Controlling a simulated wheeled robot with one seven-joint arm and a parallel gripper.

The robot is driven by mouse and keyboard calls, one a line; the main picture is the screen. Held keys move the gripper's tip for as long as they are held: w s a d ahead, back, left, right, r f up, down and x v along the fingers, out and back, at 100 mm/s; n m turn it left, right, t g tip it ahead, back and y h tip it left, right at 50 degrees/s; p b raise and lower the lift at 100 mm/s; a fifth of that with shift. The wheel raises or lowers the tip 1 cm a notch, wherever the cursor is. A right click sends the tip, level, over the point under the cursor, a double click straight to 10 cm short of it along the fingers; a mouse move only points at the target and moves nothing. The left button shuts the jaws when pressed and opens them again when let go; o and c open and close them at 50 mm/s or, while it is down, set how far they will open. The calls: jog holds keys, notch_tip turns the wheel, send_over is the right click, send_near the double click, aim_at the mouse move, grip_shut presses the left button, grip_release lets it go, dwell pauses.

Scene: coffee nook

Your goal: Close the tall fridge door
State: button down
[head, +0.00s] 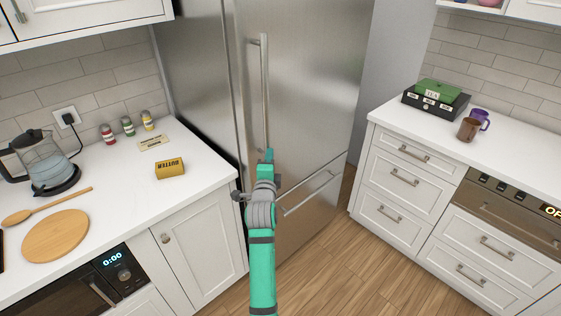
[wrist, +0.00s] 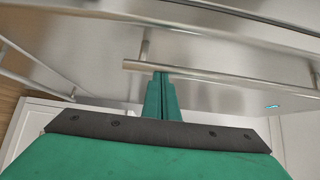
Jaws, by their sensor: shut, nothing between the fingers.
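The tall fridge (head: 315,70) is brushed steel, in the middle of the head view. Its upper fridge door (head: 310,110) has a long vertical handle (head: 264,90) near its left edge. The door looks flush or nearly flush; I cannot tell whether a small gap is left. My gripper (head: 269,154) is shut and empty, in front of the door by the handle's lower end. In the wrist view the shut fingers (wrist: 161,76) point at the steel front, right by the handle bar (wrist: 225,79). I cannot tell whether they touch it.
A lower drawer handle (head: 311,194) is below my gripper. The left counter (head: 120,190) holds a kettle (head: 48,165), a butter box (head: 170,168) and a round board (head: 56,236). The right counter (head: 420,135) holds mugs and a tea box. The wood floor (head: 335,255) between is clear.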

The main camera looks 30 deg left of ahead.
jog(key=shift+s+a+r+y, duration=0.2)
jog(key=shift+s+a, duration=0.1)
jog(key=shift+a, duration=0.35)
jog(key=shift+s+a+r+y, duration=0.1)
jog(key=shift+s+a+r, duration=0.15)
jog(key=shift+a, duration=0.4)
jog(key=shift+d, duration=0.1)
jog(key=w+d+v, duration=0.1)
jog(key=d+v, duration=0.1)
jog(key=v, duration=1.1)
jog(key=shift+s+d+f, duration=0.15)
jog(key=shift+d+f, duration=0.05)
jog(key=shift+f, duration=0.05)
